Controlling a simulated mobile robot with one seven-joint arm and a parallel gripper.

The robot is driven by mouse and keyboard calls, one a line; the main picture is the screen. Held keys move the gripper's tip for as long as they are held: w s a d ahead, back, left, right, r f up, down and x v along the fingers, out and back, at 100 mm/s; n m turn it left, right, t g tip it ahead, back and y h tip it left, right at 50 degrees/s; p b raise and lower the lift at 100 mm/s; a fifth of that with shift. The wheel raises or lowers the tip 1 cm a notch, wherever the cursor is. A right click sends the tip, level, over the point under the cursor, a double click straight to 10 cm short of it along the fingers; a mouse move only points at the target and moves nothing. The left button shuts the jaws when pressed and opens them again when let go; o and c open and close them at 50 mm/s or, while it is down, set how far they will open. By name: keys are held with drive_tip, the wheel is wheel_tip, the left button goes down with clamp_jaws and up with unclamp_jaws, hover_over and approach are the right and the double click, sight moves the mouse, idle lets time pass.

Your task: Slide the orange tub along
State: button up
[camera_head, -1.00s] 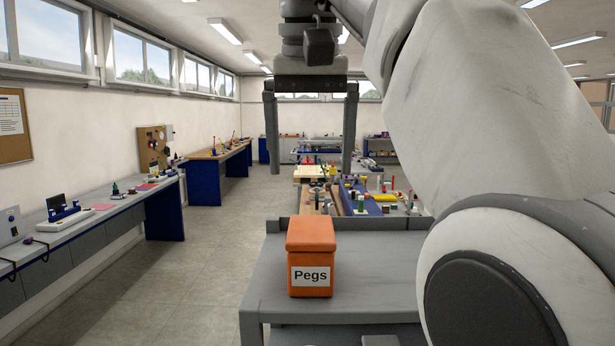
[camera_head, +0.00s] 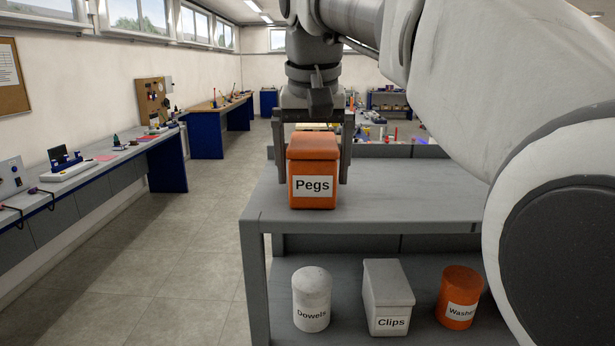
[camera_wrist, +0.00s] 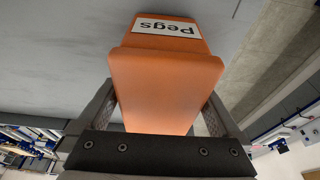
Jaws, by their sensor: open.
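The orange tub labelled "Pegs" (camera_head: 313,172) stands upright on the top shelf of the grey cart (camera_head: 400,184), near its left end. My gripper (camera_head: 311,180) is lowered over the tub with its fingers open, one on the left side and one on the right. In the wrist view the tub (camera_wrist: 165,75) sits between the two fingers (camera_wrist: 160,108). Whether either finger touches it I cannot tell.
The lower shelf holds a white "Dowels" tub (camera_head: 311,300), a white "Clips" tub (camera_head: 388,298) and an orange round "Washers" tub (camera_head: 459,297). The top shelf is clear right of the orange tub. A workbench (camera_head: 110,165) runs along the left wall.

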sight(383, 190)
drive_tip(key=shift+w+f, duration=0.1)
drive_tip(key=shift+f, duration=0.3)
drive_tip(key=shift+c, duration=0.2)
drive_tip(key=c, duration=1.5)
drive_tip(key=shift+d, duration=5.5)
drive_tip(key=shift+s+d+p, duration=0.2)
drive_tip(key=shift+d+p, duration=0.75)
drive_tip(key=shift+d, duration=2.55)
drive_tip(key=shift+s+d+p, duration=0.2)
drive_tip(key=shift+d+p, duration=0.75)
drive_tip(key=shift+d, duration=2.55)
drive_tip(key=o, duration=1.5)
drive_tip(key=shift+o, duration=0.2)
drive_tip(key=p+v, duration=0.3)
drive_tip(key=v, duration=1.4)
drive_tip(key=shift+r, duration=0.25)
